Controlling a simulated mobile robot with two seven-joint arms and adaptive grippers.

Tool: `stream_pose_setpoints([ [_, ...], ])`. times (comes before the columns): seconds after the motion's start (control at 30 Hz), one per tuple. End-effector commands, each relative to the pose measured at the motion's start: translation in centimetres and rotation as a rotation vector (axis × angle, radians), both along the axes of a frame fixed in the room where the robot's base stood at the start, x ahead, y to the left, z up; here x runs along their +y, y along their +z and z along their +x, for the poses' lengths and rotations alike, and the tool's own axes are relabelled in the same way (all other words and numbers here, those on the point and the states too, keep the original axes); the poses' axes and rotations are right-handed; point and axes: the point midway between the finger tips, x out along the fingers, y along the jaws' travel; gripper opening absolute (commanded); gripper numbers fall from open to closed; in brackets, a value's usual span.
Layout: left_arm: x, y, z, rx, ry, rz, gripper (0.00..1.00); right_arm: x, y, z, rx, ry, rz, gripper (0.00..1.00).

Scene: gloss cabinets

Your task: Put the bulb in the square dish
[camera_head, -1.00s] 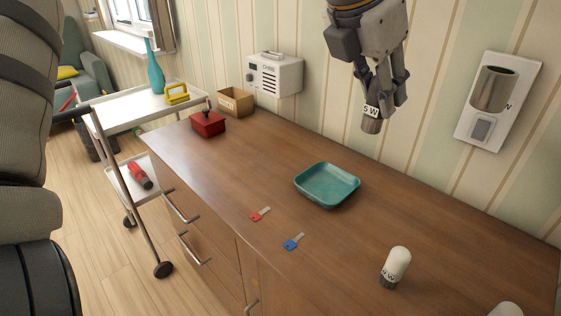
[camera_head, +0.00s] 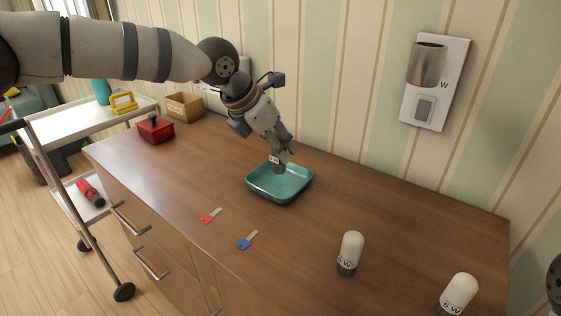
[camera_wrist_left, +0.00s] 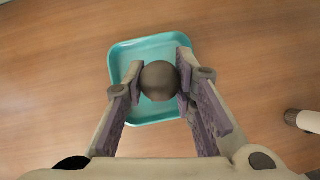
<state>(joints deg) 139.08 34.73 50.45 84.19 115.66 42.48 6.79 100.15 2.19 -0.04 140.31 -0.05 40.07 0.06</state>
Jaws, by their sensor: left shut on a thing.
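My left gripper (camera_head: 281,152) is shut on a bulb (camera_head: 278,168) with a grey base, held base down; the fingers hide most of it. The square dish (camera_head: 264,192) is teal and shallow and lies on the wooden counter. The bulb's base is over the inside of the dish, towards its back; I cannot tell whether it touches the bottom. In the left wrist view the fingers (camera_wrist_left: 160,84) close on the dark, rounded bulb (camera_wrist_left: 159,82) with the dish (camera_wrist_left: 118,62) behind.
Two other white bulbs stand on the counter, one at the front (camera_head: 351,249) and one at the lower right (camera_head: 460,291). A red key (camera_head: 210,215) and a blue key (camera_head: 246,240) lie before the dish. A red box (camera_head: 155,130) and a cardboard box (camera_head: 184,106) are at the far left.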

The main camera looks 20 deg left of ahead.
Motion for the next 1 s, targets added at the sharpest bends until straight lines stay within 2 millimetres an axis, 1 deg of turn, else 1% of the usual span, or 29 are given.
stream_pose_setpoints([
  [0.17,0.2,-1.7,1.2,0.000,0.001,0.000,0.04,0.0,-0.4,-0.4,0.013,0.001,0.000,0.40],
  [0.3,0.1,-4.0,1.1,-0.003,0.000,0.000,0.04,0.0,-0.3,-0.3,0.009,0.001,0.000,0.40],
  [0.53,0.1,-4.0,1.1,-0.005,0.001,-0.001,0.04,0.0,-0.3,-0.2,0.008,0.001,0.000,0.40],
  [0.67,0.1,-4.5,1.1,-0.003,0.001,-0.001,0.04,0.0,-0.3,-0.3,0.010,0.001,0.000,0.40],
  [0.7,0.1,-4.4,1.1,-0.004,0.001,-0.001,0.34,0.0,-0.3,-0.3,0.010,0.001,0.000,0.40],
  [0.73,0.1,-4.4,1.1,-0.004,0.001,-0.001,0.41,0.0,-0.3,-0.3,0.010,0.001,0.000,0.40],
  [0.77,0.1,-4.4,1.1,-0.004,0.001,-0.001,0.45,0.0,-0.3,-0.3,0.010,0.001,0.000,0.40],
  [1.0,0.1,-4.4,1.1,-0.004,0.001,-0.001,0.45,0.0,-0.3,-0.3,0.010,0.001,0.000,0.40],
])
